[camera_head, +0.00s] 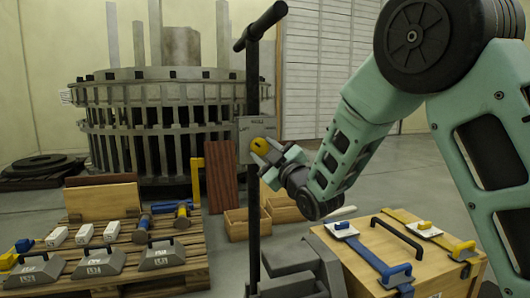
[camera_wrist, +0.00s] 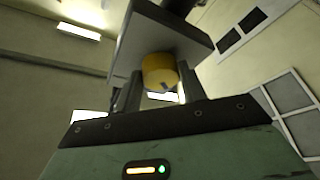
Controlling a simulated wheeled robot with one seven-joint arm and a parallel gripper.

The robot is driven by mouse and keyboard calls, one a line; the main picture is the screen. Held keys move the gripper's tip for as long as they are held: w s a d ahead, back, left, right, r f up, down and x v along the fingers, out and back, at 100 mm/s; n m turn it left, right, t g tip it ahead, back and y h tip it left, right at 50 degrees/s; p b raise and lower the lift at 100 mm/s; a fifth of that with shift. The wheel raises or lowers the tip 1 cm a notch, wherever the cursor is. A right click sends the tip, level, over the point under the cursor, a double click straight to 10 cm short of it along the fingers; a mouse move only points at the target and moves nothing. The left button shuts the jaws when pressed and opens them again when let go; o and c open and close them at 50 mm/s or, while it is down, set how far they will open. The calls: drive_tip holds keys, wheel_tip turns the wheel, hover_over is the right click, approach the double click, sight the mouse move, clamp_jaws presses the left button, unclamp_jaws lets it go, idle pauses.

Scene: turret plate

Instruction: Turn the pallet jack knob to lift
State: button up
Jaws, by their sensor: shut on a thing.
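The pallet jack (camera_head: 252,160) stands upright, a tall black handle post with a T-bar at its top. A grey plate (camera_head: 244,133) with small lettering is fixed to the post, and the yellow knob (camera_head: 260,146) sits on its lower right part. My gripper (camera_head: 268,157) reaches in from the right and is shut on the knob. In the wrist view the yellow knob (camera_wrist: 159,72) lies between the two dark fingers, below the plate (camera_wrist: 160,40). A small dark mark shows on the knob's near face. The knob's exact setting cannot be read.
A pallet (camera_head: 187,272) with weights, hammers and blocks is at the left. Wooden bins (camera_head: 236,224) stand behind the post. A large round grey structure (camera_head: 165,120) fills the back.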

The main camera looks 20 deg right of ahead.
idle(0.3)
drive_tip(key=o, duration=1)
drive_tip(key=b+v, duration=1.2)
drive_tip(key=v, duration=0.5)
drive_tip(key=shift+s+f, duration=0.15)
drive_tip(key=shift+s, duration=0.05)
